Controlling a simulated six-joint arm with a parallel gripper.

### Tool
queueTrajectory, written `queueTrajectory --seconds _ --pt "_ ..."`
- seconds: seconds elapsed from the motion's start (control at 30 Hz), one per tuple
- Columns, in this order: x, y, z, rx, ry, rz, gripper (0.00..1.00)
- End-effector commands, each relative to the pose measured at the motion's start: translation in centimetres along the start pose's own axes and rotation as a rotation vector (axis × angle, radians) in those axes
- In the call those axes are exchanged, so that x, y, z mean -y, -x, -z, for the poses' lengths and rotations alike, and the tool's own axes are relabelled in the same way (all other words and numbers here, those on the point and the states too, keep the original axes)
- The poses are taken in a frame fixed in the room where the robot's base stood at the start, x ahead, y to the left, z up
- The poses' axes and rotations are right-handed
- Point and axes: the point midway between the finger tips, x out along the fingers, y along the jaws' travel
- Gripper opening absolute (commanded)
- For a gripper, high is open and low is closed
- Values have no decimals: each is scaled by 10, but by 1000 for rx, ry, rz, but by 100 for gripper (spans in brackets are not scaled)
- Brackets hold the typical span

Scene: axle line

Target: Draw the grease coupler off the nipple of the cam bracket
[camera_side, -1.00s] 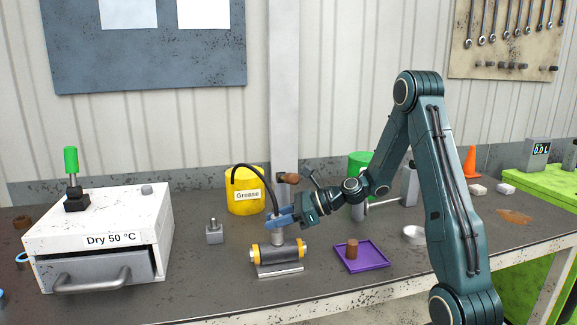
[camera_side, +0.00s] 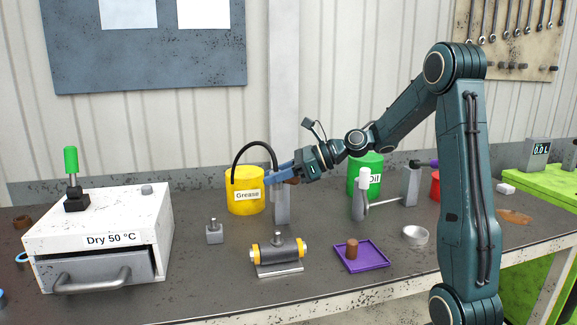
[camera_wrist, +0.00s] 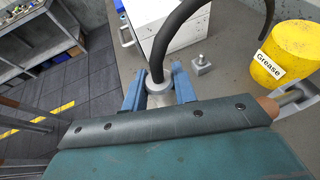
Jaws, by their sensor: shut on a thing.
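The cam bracket (camera_side: 277,255), a dark cylinder with yellow rings on a metal base, stands on the bench in the side view. Its nipple (camera_side: 277,238) points up and is bare. My gripper (camera_side: 276,181), with blue fingers, is well above and is shut on the grease coupler. In the wrist view the light grey coupler (camera_wrist: 159,97) sits between my two fingers. The black hose (camera_wrist: 170,38) rises from its top and arcs to the yellow grease bucket (camera_side: 246,205). The coupler's lower end is hard to make out in the side view.
A small grey block with a stud (camera_side: 214,232) stands left of the bracket, and a purple tray (camera_side: 372,262) with a brown piece lies right. A white drying oven (camera_side: 110,225) fills the left. A green oil can (camera_side: 360,165) stands behind. Bench around the bracket is clear.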

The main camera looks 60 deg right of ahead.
Motion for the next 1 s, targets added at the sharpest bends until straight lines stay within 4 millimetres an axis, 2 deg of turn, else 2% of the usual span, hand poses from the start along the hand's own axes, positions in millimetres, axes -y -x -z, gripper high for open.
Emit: queueTrajectory --seconds 0.03,0.2,0.4,0.6,1.0 --pt "1 5 -12 2 8 3 0" --pt "1 17 -42 2 6 2 0" --pt "1 27 -66 1 3 1 0" --pt "0 31 -75 0 0 0 0" --pt "0 32 -77 0 0 0 0"
